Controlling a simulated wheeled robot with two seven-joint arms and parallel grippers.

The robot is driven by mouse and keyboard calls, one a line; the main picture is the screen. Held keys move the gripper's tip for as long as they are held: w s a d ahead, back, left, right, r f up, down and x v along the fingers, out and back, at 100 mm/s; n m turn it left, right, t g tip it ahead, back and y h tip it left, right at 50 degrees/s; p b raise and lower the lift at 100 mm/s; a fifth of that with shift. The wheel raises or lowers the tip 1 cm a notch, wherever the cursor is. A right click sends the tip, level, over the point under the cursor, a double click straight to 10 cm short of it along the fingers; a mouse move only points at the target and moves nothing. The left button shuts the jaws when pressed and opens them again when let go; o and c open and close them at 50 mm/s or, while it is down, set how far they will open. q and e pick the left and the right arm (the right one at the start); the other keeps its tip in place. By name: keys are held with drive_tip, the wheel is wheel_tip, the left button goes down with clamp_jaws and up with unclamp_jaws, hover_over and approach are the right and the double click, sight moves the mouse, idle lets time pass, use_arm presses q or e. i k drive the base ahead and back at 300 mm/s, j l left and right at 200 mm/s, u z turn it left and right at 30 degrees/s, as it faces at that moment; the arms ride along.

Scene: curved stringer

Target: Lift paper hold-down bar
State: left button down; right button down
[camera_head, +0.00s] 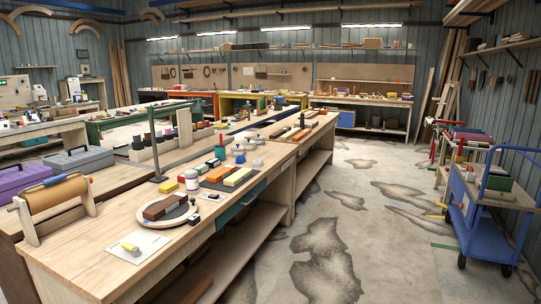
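A roll of brown paper (58,193) sits in a wooden stand at the near left end of the long workbench (110,262). A thin bar with an orange part and a blue end (68,179) lies along the top of the roll. It looks like the paper hold-down bar, but it is too small to be sure, and I cannot tell whether it touches the paper. Neither of my grippers is in view.
A purple toolbox (24,178) and a grey toolbox (78,160) stand behind the roll. The concrete floor aisle (350,215) is open; a blue trolley (487,215) stands at right.

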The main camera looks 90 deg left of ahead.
sight(63, 177)
drive_tip(key=k+u, duration=0.1)
drive_tip(key=u, duration=3.95)
drive_tip(key=i+l, duration=0.2)
drive_tip(key=i, duration=0.2)
drive_tip(key=i+l+z, duration=0.1)
drive_tip(key=i+l, duration=0.15)
drive_tip(key=i, duration=0.15)
drive_tip(key=i+l, duration=0.15)
drive_tip(key=i, duration=0.25)
